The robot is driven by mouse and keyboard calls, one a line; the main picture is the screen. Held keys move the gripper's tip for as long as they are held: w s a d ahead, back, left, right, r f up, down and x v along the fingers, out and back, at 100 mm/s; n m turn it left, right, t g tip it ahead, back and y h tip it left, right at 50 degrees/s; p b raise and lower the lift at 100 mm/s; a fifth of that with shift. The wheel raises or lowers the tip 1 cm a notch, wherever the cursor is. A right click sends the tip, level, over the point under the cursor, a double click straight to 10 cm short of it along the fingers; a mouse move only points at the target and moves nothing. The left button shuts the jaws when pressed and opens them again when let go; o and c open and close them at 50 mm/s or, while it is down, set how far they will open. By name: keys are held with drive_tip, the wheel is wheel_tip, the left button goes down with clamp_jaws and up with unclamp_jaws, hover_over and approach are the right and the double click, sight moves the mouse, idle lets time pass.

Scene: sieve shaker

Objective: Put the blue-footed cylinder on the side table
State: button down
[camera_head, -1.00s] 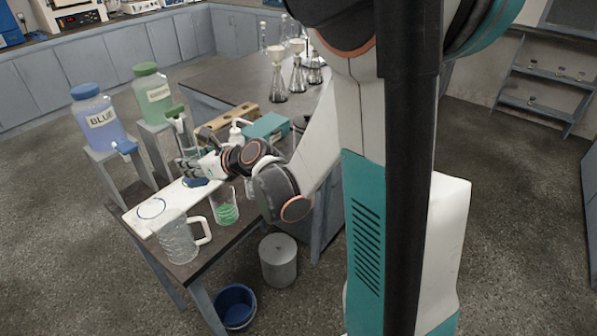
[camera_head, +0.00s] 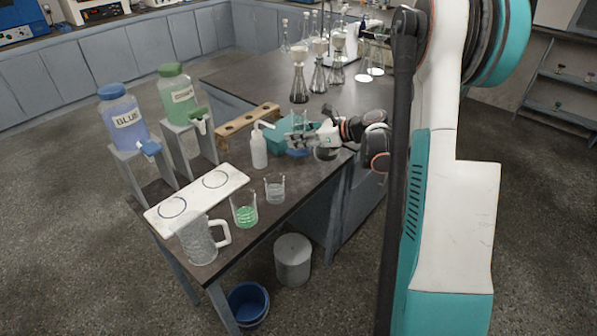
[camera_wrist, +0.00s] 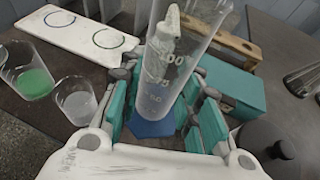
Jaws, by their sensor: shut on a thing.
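The blue-footed cylinder is a clear graduated cylinder (camera_wrist: 180,62) with printed marks and a blue foot (camera_wrist: 152,129). In the wrist view it stands between the teal finger pads of my gripper (camera_wrist: 163,98), which is shut on it. In the head view my gripper (camera_head: 303,138) is in front of the teal box, with the blue foot (camera_head: 298,152) below it. I cannot tell whether the foot touches the surface beneath. The dark-topped side table (camera_head: 222,247) is in front at left, next to the bench (camera_head: 225,82).
A white board (camera_head: 196,200) with two rings, a clear jug (camera_head: 197,243), a green-liquid beaker (camera_head: 243,212) and a small beaker (camera_head: 275,190) occupy the table. A wash bottle (camera_head: 259,150), wooden rack (camera_head: 247,120) and teal box (camera_head: 277,130) are near my gripper.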

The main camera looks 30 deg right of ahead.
wheel_tip(320, 180, down, 12)
drive_tip(key=b, duration=0.4)
drive_tip(key=c, duration=1.2)
unclamp_jaws()
drive_tip(key=shift+r, duration=0.1)
drive_tip(key=p+v, duration=0.4)
drive_tip(key=v, duration=0.8)
drive_tip(key=shift+a, duration=0.1)
